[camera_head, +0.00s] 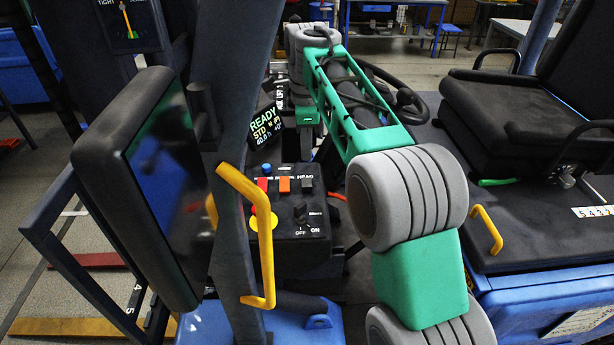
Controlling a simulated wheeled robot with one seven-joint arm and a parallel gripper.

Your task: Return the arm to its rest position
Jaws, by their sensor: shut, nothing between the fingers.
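My arm, with green links and ribbed grey joints, runs from the bottom right of the head view up to a joint at the top centre. It bends there, and a short part goes down behind the black control box (300,240). My gripper cannot be made out in this view; the end of the arm is hidden or too small to tell. The arm's near part passes just right of the control box.
A dark monitor (160,180) and a post with a yellow handle (262,230) stand close at left. A black seat (530,130) on a blue base is at right, with a steering wheel (408,102) beside the arm. A display reading READY (265,122) is behind the box.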

